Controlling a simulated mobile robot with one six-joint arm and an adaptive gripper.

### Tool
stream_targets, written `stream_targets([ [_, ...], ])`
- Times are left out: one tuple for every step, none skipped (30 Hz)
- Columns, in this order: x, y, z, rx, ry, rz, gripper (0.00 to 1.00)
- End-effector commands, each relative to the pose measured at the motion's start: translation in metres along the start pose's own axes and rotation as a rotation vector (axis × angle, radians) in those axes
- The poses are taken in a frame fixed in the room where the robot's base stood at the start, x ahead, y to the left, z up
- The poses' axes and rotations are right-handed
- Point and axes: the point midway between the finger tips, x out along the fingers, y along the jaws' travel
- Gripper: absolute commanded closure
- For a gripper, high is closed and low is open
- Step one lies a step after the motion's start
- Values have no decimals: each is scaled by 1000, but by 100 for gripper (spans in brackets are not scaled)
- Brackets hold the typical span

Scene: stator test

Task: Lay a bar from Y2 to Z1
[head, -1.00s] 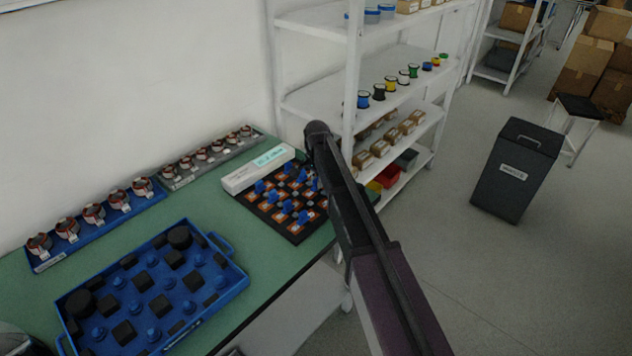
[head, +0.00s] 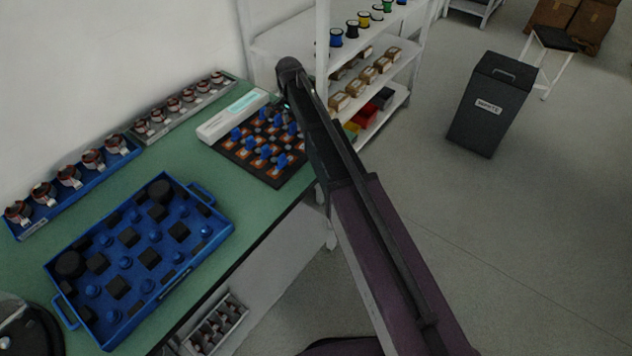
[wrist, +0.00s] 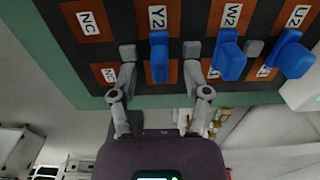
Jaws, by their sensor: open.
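The dark terminal board (head: 243,168) with orange pads and upright blue pieces lies at the bench's far end. In the wrist view, its upper labels read NC, Y2 (wrist: 158,18), W2 and U2. A blue bar (wrist: 159,62) sits just below the Y2 label, reaching toward the lower pad row. My gripper (wrist: 160,52) is open, with one finger on each side of this bar and visible gaps. Blue bars also stand below W2 (wrist: 229,60) and U2 (wrist: 289,56). The lower labels are mostly hidden, so I cannot read Z1. In the head view my arm hides the gripper.
A blue tray (head: 190,273) with blue and black parts stands on the green bench. A white instrument (head: 232,117) borders the board's back side. Racks of wound stators (head: 92,160) line the wall. White shelving (head: 285,38) stands behind the board.

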Motion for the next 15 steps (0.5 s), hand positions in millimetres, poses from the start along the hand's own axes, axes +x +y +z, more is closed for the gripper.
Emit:
stream_targets([
  [-6,-1,-1,0,0,0,38],
  [-9,-1,-1,0,0,0,38],
  [-13,-1,-1,0,0,0,38],
  [-15,-1,-1,0,0,0,38],
  [-18,-1,-1,0,0,0,38],
  [-21,-1,0,0,0,0,38],
  [-24,-1,0,0,0,0,38],
  [-26,-1,0,0,0,0,38],
  [-30,-1,0,0,0,0,38],
  [-32,-1,0,-1,0,0,38],
  [-35,-1,0,-1,0,0,38],
  [-38,-1,0,-1,0,0,38],
  [-40,-1,0,-1,0,0,38],
  [-43,-1,0,-1,0,0,38],
  [-46,-1,0,-1,0,0,38],
])
